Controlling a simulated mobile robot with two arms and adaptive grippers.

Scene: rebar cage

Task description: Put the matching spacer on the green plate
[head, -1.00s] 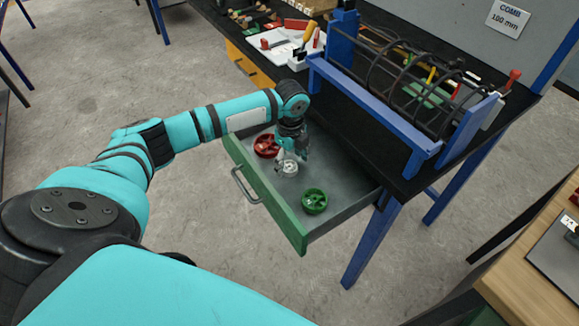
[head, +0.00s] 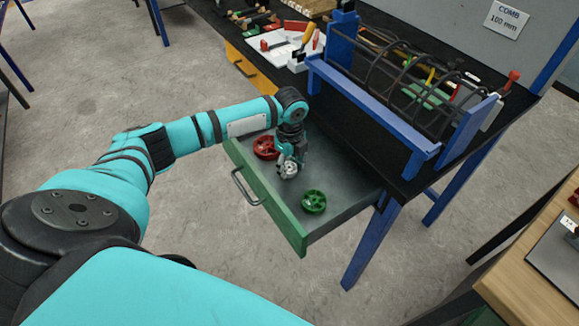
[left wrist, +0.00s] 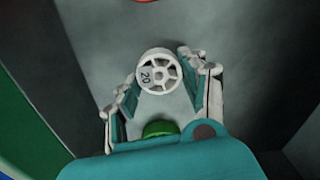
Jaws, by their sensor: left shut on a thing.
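My left gripper (head: 291,166) is down in the open drawer, shut on a white wheel-shaped spacer (left wrist: 147,77) marked 20. In the left wrist view the spacer sits between the fingertips; in the head view the fingers partly cover it. A red spacer (head: 265,147) lies in the drawer to its left and a green spacer (head: 314,201) to its right. A flat green piece (head: 428,96), which looks like the green plate, lies under the dark rebar cage (head: 410,85) on the bench, partly hidden by the bars. My right gripper is out of view.
The drawer (head: 262,199) has a green front and sits below the black bench top (head: 392,163). A blue frame (head: 370,105) holds the cage and its rail runs along the bench's near edge. A sign (head: 508,19) reads COMB 100 mm.

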